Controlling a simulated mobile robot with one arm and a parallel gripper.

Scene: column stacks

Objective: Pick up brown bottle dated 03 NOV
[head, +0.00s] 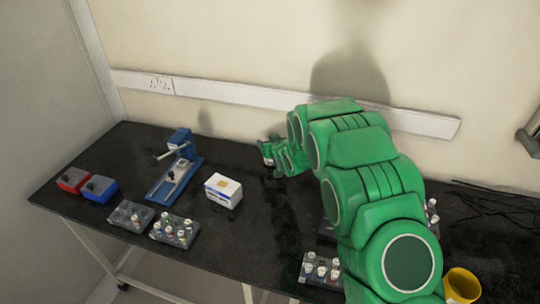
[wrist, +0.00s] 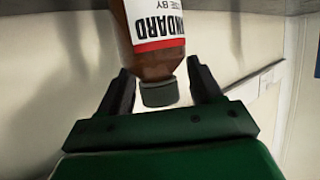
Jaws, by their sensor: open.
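A brown bottle (wrist: 158,63) with a white and red label and a dark grey-green cap fills the top middle of the wrist view. It appears upside down there, cap toward my gripper. The label shows "STANDARD", partly cut off, and "USE BY"; no date is readable. My gripper (wrist: 159,68) is open, with one dark finger on each side of the cap and lower bottle as pictured. I cannot tell whether either finger touches it. In the head view my gripper (head: 268,151) is at the back of the black bench near the wall, and the bottle cannot be made out.
On the black bench (head: 265,225) stand a white box (head: 223,190), a blue device (head: 175,165), red (head: 73,180) and blue (head: 99,188) boxes, and racks of small vials (head: 174,230). A yellow cup (head: 462,285) is at right. My arm hides part of the bench.

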